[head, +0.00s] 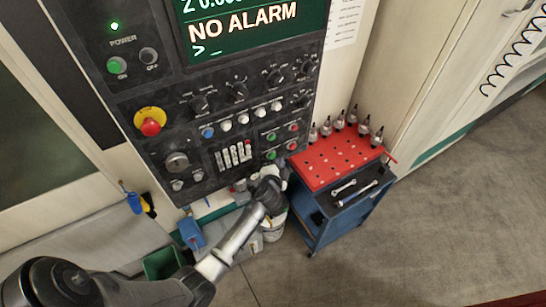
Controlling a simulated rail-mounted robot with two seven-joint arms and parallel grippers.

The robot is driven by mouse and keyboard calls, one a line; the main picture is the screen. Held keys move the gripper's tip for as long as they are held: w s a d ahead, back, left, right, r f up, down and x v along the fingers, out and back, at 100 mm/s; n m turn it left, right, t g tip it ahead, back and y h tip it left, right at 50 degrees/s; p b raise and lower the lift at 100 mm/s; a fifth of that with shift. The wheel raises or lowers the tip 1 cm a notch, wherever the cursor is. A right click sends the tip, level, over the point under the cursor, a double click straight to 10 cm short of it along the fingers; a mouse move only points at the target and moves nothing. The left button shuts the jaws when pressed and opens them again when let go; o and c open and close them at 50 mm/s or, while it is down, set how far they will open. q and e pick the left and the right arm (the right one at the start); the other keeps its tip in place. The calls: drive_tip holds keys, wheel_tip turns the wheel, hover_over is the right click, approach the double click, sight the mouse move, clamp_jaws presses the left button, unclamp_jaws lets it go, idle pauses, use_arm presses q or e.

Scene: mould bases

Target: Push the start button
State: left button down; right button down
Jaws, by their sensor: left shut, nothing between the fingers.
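The dark control panel (215,110) stands at the upper left. Small green buttons (271,137) and red buttons (294,128) sit at its lower right; labels there are too small to read, so I cannot tell which is the start button. A green ON button (116,66) is under the word POWER at the upper left. My left gripper (283,173) is shut and empty, just below the lower green button (271,155) in the picture. I cannot tell whether it touches the panel. My right gripper is not in view.
A blue cart (345,215) with a red top (335,160), several tool holders and wrenches stands right of my left gripper. A red emergency stop (150,127) is on the panel's left. A bucket (274,228) is below. The floor at the right is clear.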

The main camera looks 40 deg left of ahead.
use_arm(q)
drive_tip(key=shift+a, duration=0.25)
drive_tip(key=shift+w+a, duration=0.1)
drive_tip(key=shift+a, duration=0.05)
idle(0.7)
